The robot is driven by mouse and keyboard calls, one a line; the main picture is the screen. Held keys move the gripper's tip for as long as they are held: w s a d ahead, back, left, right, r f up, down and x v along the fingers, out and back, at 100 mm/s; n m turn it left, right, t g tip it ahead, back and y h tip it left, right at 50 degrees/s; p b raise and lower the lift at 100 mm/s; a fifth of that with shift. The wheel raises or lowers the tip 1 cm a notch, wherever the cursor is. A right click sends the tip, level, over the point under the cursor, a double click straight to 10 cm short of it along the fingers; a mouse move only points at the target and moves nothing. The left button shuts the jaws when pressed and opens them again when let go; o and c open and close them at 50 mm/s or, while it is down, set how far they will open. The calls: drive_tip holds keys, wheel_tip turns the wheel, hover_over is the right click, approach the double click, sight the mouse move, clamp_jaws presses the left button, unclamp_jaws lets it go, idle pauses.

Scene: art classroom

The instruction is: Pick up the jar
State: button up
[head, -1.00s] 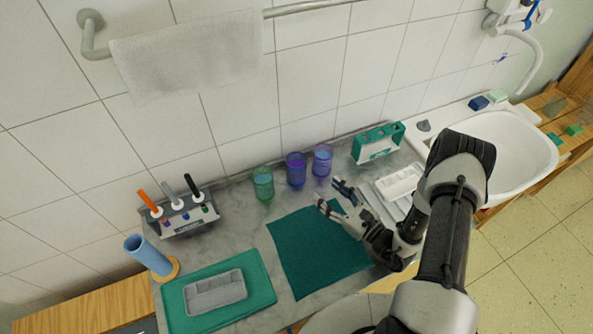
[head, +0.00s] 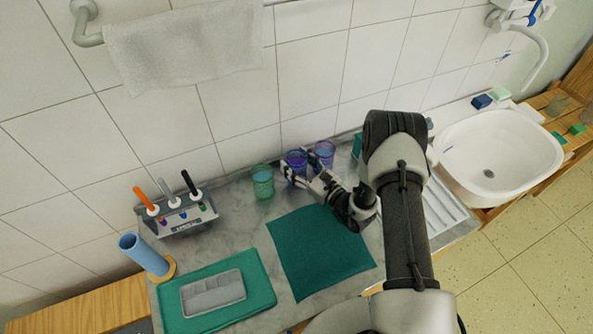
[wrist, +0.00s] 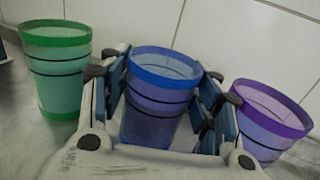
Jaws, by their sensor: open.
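Three translucent jars stand in a row by the wall: a green-rimmed one (head: 262,182), a blue-rimmed one (head: 297,158) in the middle and a purple-rimmed one (head: 324,150) at right. My gripper (head: 304,170) is open at the middle jar. In the wrist view the blue-rimmed jar (wrist: 158,100) stands upright between the two open fingers, with a gap visible on its left. Contact on the right is hard to tell. The green-rimmed jar (wrist: 55,75) is outside the left finger, and the purple-rimmed jar (wrist: 262,120) is close outside the right finger.
A pen holder (head: 178,218), a blue tube (head: 143,253) and a grey tray (head: 213,293) on a green mat stand at left. A teal cloth (head: 315,255) lies in front of the jars. A sink (head: 500,160) is at right. The tiled wall rises close behind.

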drive_tip(key=c, duration=0.8)
drive_tip(key=shift+c, duration=0.4)
drive_tip(key=shift+r, duration=0.1)
